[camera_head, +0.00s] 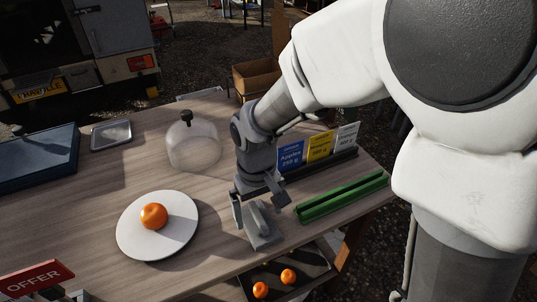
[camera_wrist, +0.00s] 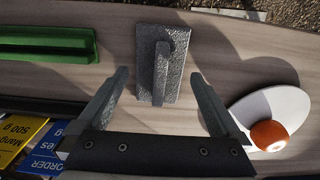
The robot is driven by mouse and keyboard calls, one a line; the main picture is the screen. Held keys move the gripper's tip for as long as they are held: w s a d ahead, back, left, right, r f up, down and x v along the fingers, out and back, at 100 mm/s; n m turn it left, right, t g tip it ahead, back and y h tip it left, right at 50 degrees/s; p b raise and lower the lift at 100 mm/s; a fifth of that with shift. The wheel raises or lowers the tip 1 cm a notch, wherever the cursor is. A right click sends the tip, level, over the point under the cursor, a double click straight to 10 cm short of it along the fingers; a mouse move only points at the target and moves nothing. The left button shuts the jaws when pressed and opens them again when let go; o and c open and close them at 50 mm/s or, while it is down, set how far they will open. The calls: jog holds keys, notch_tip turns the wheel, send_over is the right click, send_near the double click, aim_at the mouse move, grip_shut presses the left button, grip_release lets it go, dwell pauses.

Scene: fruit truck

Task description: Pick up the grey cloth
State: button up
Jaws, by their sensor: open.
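The grey cloth (camera_head: 265,236) shows as a speckled grey rectangle with a raised, curved strip along its middle. It lies on the wooden table near the front edge. In the wrist view the grey cloth (camera_wrist: 174,88) is at top centre, with its raised strip between the lines of my two fingers. My gripper (camera_head: 257,207) points down just above it, fingers apart and empty. In the wrist view my gripper (camera_wrist: 159,77) has one finger on each side of the cloth. I cannot tell the exact height left.
A green tray-like bar (camera_head: 341,197) and a holder with price cards (camera_head: 319,147) stand right of my gripper. A white plate with an orange (camera_head: 154,216) is at left, a glass dome (camera_head: 193,147) behind. A dark crate with oranges (camera_head: 283,276) sits below the table edge.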

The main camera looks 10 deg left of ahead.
notch_tip(320, 180, down, 2)
jog(key=shift+f, duration=0.1)
jog(key=c, duration=1.1)
notch_tip(320, 180, up, 4)
jog(key=shift+w+r+p, duration=0.1)
jog(key=shift+r+p, duration=0.05)
jog(key=shift+p, duration=0.55)
jog(key=s+d+r+p, duration=0.2)
jog(key=d+r, duration=0.4)
jog(key=d, duration=0.5)
jog(key=shift+s+d+r, duration=0.15)
jog(key=shift+s+r, duration=0.25)
jog(key=shift+s, duration=0.2)
